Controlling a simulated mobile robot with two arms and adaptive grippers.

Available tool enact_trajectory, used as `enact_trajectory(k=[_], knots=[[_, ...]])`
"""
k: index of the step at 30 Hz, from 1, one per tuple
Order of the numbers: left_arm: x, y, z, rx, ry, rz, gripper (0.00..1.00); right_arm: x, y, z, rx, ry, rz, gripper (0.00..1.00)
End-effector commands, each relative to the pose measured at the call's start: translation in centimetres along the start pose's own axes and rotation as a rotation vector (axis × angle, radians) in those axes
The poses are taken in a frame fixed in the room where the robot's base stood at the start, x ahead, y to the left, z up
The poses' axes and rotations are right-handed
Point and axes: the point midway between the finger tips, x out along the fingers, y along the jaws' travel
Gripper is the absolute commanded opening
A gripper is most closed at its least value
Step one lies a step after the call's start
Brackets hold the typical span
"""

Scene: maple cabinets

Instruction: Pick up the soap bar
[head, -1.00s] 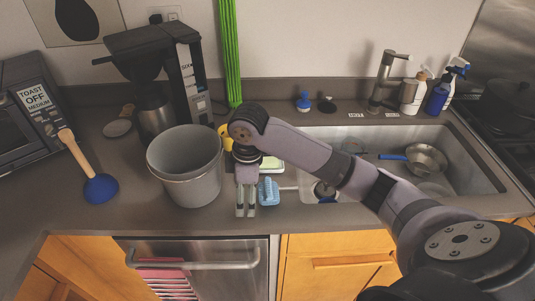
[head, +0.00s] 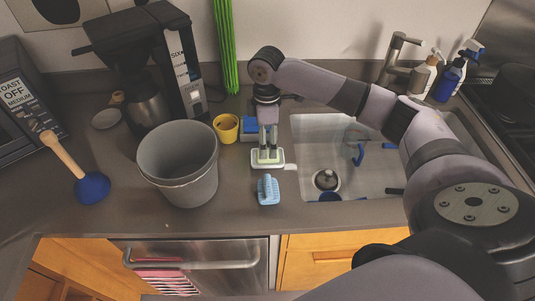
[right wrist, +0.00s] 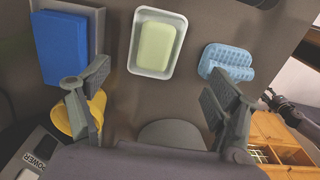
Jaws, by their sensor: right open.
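The soap bar (right wrist: 156,46) is pale green and lies in a white dish (right wrist: 151,72), seen whole in the right wrist view. In the head view the soap bar (head: 268,155) is mostly hidden behind my fingers, and the white dish (head: 278,165) sits on the counter left of the sink. My right gripper (head: 268,149) is open and empty, pointing down over the dish. In the right wrist view its fingers (right wrist: 155,72) are spread wide, one to each side of the dish.
A light blue brush (head: 268,190) lies in front of the dish. A yellow cup (head: 226,128) and a blue sponge (head: 250,126) are behind it. A grey bucket (head: 178,165) stands left; the sink (head: 340,150) is right. The counter's front strip is clear.

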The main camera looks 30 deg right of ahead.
Motion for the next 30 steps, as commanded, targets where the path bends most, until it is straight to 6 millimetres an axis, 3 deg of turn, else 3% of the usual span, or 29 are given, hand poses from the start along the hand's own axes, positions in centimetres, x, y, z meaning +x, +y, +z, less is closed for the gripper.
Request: enact_trajectory(k=[9, 18, 26, 30], knots=[[-1.0, 0.4, -2.6, -0.004, 0.039, 0.005, 0.4, 2.5, 0.2, 0.0, -0.001, 0.001, -0.001, 0.83], [-2.4, 0.6, -2.3, -0.005, 0.032, 0.007, 0.4, 6.7, 0.7, 0.2, -0.001, 0.0, 0.0, 0.83], [-2.4, 0.6, -1.8, -0.005, 0.024, 0.007, 0.4, 7.2, 0.8, 0.2, -0.002, 0.001, 0.002, 0.83], [-2.4, 0.4, -1.7, -0.004, 0.023, 0.006, 0.4, 7.2, 0.8, 0.2, -0.002, 0.001, 0.002, 0.76]])
